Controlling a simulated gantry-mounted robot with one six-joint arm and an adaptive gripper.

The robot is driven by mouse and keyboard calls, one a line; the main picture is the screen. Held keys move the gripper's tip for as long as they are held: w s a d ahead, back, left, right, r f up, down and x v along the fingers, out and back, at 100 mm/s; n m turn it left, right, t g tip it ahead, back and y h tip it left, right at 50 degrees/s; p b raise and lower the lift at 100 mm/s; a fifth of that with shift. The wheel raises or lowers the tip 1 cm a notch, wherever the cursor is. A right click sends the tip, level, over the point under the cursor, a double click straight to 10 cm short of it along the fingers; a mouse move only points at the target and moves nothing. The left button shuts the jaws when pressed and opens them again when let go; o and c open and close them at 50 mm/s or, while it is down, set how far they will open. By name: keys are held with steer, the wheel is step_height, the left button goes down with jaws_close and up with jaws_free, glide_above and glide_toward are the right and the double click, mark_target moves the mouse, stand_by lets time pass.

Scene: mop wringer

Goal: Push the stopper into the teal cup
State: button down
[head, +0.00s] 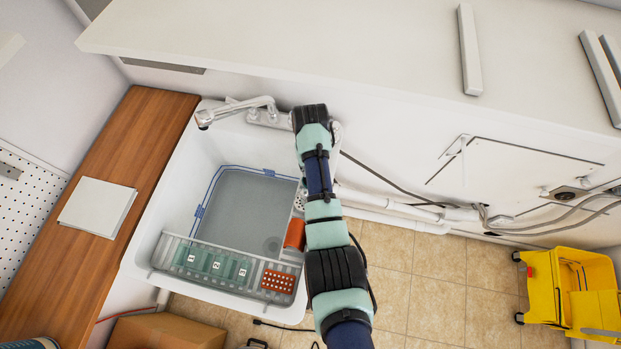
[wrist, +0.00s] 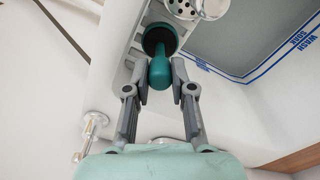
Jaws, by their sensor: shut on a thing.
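In the wrist view, my gripper (wrist: 161,73) has one finger on each side of a teal rounded knob (wrist: 160,74) and is shut on it. The knob joins a wider round teal part with a dark disc (wrist: 159,40) beyond the fingertips. This looks like the stopper. I cannot tell where stopper and teal cup part, or whether the dark disc sits inside a cup. In the head view my arm reaches to the sink's back right corner and hides the gripper, the stopper and the cup.
The white sink (head: 141,245) holds a grey basin marked with a blue line (head: 212,186). A faucet (head: 236,110) stands left of my arm. A yellow mop bucket (head: 577,288) is right.

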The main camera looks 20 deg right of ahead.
steer(key=c, duration=0.9)
jaws_free()
steer(key=shift+r, duration=0.1)
step_height(320, 180, up, 7)
steer(key=shift+r, duration=0.15)
steer(key=s+a+r+t+p, duration=0.3)
steer(key=a+r+t, duration=0.1)
steer(key=r, duration=0.5)
steer(key=s+a+r+t+p, duration=0.4)
steer(key=a+r, duration=0.1)
steer(key=r, duration=0.4)
steer(key=s+a+r+n+t+p, duration=0.1)
steer(key=s+a+r+t+p, duration=0.2)
steer(key=r, duration=0.6)
steer(key=shift+s+a+t+p, duration=0.3)
steer(key=shift+s+a+t, duration=0.4)
steer(key=shift+a+t, duration=0.25)
